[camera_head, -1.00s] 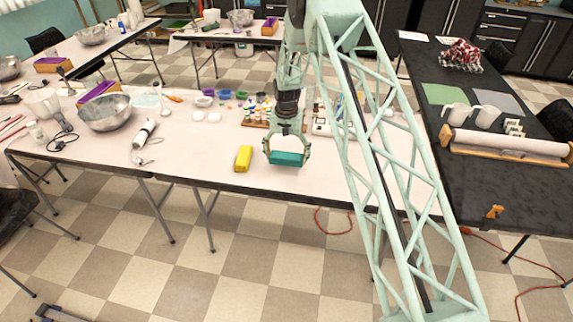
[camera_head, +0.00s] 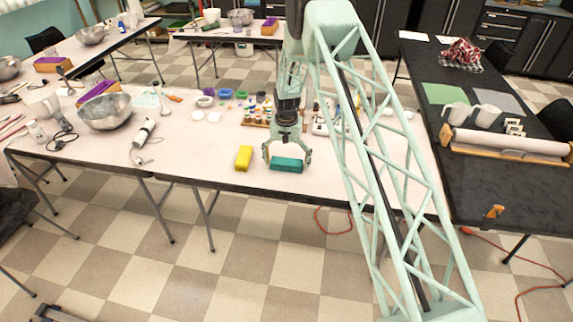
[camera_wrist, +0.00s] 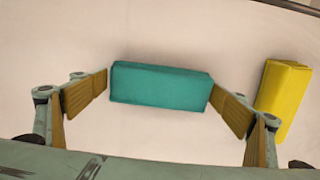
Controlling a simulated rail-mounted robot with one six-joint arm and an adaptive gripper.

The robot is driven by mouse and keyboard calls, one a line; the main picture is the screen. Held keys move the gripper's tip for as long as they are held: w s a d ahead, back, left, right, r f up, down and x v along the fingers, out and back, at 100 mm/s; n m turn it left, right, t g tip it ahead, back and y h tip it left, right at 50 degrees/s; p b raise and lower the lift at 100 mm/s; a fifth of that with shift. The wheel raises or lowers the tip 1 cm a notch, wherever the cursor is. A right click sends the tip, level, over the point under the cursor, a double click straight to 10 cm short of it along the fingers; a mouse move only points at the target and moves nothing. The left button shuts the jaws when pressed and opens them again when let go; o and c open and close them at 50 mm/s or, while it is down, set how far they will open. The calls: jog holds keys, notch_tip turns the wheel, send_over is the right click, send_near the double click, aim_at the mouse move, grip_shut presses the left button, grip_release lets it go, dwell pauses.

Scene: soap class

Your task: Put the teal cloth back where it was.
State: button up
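The teal cloth (camera_head: 287,165), a folded block shape, lies on the pale table (camera_head: 215,172) near its front edge. In the wrist view the teal cloth (camera_wrist: 160,86) lies crosswise between my two finger pads. My gripper (camera_head: 287,158) is above the cloth, pointing down, with one finger near each end. In the wrist view my gripper (camera_wrist: 160,90) is spread wide, its pads slanting outward from the cloth's ends. The pad tips are very close to the cloth; light contact cannot be ruled out.
A yellow block (camera_head: 243,158) lies just left of the cloth, and right of it in the wrist view (camera_wrist: 283,100). Paint jars (camera_head: 258,112) stand behind my gripper. A metal bowl (camera_head: 105,112) and a white tool (camera_head: 143,132) are further left. The front table edge is close.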

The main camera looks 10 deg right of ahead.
aim_at(287, 161)
jog(key=shift+o, duration=0.8)
jog(key=shift+r, duration=0.2)
notch_tip(287, 161, up, 12)
dwell(0.4)
jog(key=shift+r, duration=0.1)
dwell(0.6)
